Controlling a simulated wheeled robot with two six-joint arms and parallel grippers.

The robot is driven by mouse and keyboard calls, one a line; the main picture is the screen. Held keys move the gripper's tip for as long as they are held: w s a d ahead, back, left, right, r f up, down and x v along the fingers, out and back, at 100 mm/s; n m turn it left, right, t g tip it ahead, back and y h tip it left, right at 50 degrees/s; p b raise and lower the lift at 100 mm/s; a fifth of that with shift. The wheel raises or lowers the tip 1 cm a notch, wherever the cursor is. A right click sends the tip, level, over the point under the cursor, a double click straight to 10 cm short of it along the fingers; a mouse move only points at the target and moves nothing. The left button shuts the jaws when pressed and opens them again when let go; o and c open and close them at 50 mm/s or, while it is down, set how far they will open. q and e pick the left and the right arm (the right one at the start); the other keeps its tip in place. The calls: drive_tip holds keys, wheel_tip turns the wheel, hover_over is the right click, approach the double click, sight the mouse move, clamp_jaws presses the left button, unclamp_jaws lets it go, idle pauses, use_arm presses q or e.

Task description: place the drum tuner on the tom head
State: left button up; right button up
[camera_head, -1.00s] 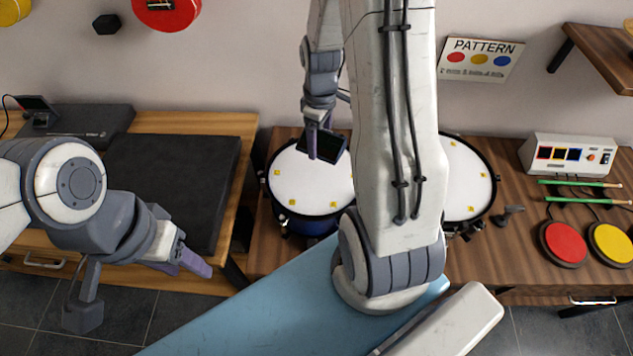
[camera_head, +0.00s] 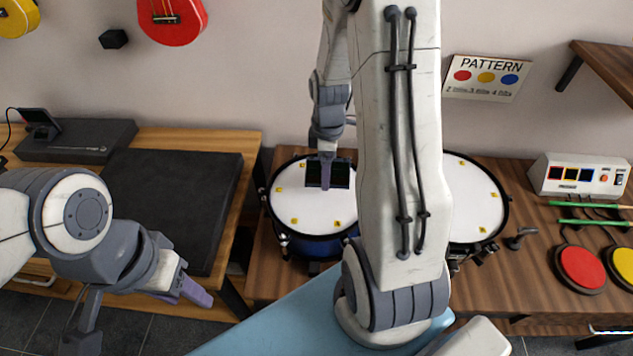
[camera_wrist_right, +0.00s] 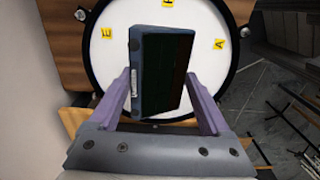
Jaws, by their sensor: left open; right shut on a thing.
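The drum tuner (camera_head: 340,174), a dark flat box, is over the white tom head (camera_head: 305,208) of the left drum in the head view. My right gripper (camera_head: 326,172) is shut on it. The right wrist view shows the tuner (camera_wrist_right: 162,70) between the two purple fingers (camera_wrist_right: 160,92), with the head (camera_wrist_right: 210,75) and its yellow letter marks behind it. I cannot tell whether the tuner touches the head. My left gripper (camera_head: 190,292) is open and empty, low at the left in front of the bench.
My right arm hides the space between the left drum and a second drum (camera_head: 468,205). A dark pad (camera_head: 170,205) lies on the left bench. Green drumsticks (camera_head: 590,222), red and yellow pads (camera_head: 581,268) and a white control box (camera_head: 578,178) are at the right.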

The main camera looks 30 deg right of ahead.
sight(316, 192)
drive_tip(key=shift+w+a+f, duration=0.25)
drive_tip(key=shift+a+f, duration=0.1)
drive_tip(key=shift+a, duration=0.15)
drive_tip(key=shift+w+a+f, duration=0.25)
drive_tip(key=shift+a+f, duration=0.05)
drive_tip(key=shift+a, duration=0.15)
drive_tip(key=shift+a+f, duration=0.1)
drive_tip(key=shift+f, duration=0.15)
drive_tip(key=shift+w+f+p, duration=0.1)
drive_tip(key=shift+f+p, duration=0.25)
drive_tip(key=shift+f, duration=1.5)
drive_tip(key=shift+f, duration=0.2)
drive_tip(key=o, duration=1.3)
drive_tip(key=shift+r, duration=0.2)
